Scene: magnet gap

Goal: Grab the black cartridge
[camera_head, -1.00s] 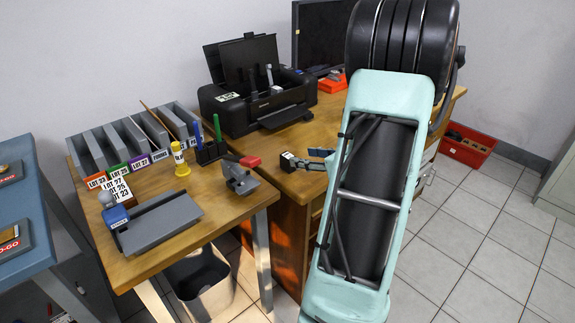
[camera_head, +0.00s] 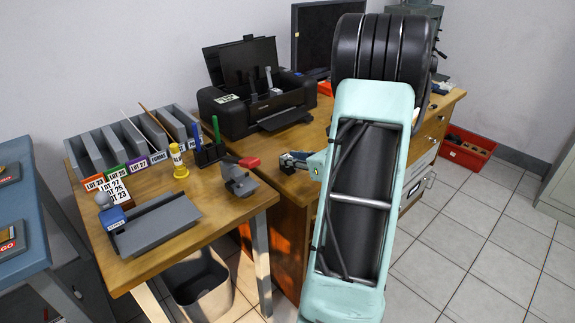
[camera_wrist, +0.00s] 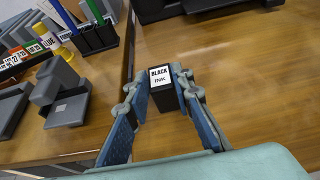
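The black cartridge (camera_wrist: 162,99) has a white label reading "BLACK INK" and sits near the left edge of the wooden desk. My gripper (camera_wrist: 162,92) has its blue-padded fingers on either side of the cartridge, with the tips close to its sides. I cannot tell whether the fingers press on it or leave small gaps.
A black printer (camera_head: 262,100) with its lid up stands behind on the desk (camera_head: 300,131). A lower table at left holds a grey stapler-like tool (camera_head: 239,178), pen holder (camera_head: 209,153), glue bottle (camera_head: 179,160) and file rack. Desk space right of the cartridge is clear.

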